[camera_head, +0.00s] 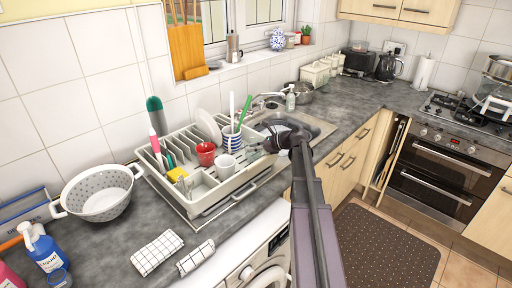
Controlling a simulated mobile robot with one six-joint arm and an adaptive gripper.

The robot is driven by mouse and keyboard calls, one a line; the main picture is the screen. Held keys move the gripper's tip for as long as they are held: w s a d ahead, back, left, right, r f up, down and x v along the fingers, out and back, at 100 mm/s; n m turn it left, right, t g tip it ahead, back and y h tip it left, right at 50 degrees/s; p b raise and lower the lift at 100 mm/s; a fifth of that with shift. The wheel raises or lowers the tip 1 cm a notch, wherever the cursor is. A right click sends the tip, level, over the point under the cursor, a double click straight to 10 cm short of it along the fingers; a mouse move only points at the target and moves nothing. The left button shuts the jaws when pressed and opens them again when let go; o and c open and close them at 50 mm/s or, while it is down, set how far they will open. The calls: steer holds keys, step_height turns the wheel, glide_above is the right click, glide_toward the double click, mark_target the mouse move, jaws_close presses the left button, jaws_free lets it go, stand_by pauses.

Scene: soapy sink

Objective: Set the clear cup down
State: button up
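My arm reaches up from the bottom of the head view, and my gripper (276,142) is at the right end of the dish rack (243,178), by the near left edge of the sink (318,126). The gripper is small and dark here, and its fingers cannot be told apart. I cannot make out a clear cup; a small pale patch shows just below the gripper, too small to identify. In the rack are a red mug (206,153), a white cup (226,167) and a blue-striped cup (231,143) holding utensils.
A white colander (104,196) stands on the counter left of the rack. Checked cloths (158,250) lie in front. A blue bottle (46,250) and a small blue vessel (59,278) are at lower left. The counter right of the sink (352,100) has free room.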

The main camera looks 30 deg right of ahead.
steer(key=shift+r, duration=0.15)
stand_by(0.3)
steer(key=shift+r, duration=0.1)
steer(key=shift+s+d+r+p, duration=0.15)
steer(key=shift+s+d+p, duration=0.15)
steer(key=shift+p, duration=0.1)
steer(key=p+v, duration=0.4)
steer(key=v, duration=0.7)
steer(key=shift+s, duration=0.2)
